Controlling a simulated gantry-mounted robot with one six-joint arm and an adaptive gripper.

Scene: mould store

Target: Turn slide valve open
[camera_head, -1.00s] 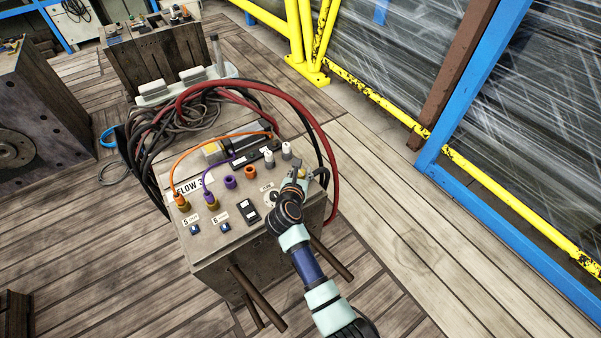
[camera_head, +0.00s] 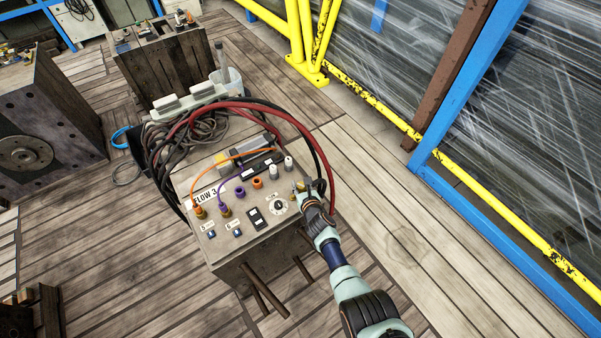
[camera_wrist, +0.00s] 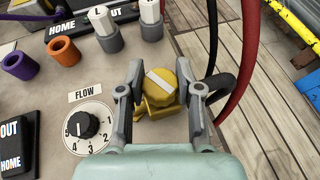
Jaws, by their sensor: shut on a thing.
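The slide valve, a yellow knob (camera_wrist: 162,88) with a pale bar across its face, sits on the panel of the mould block (camera_head: 245,248) in the wrist view. The bar lies at a slant, from upper left to lower right. My gripper (camera_wrist: 160,100) has one grey finger on each side of the knob and is shut on it. In the head view my gripper (camera_head: 304,190) reaches the panel's right corner, where its fingers largely hide the valve.
A black FLOW dial (camera_wrist: 83,125) with a numbered scale sits left of my gripper. Two white-topped plugs (camera_wrist: 150,25) and purple and orange sockets stand behind. Red and black hoses (camera_head: 322,150) arch close by on the right. Wooden floor right of the block is clear.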

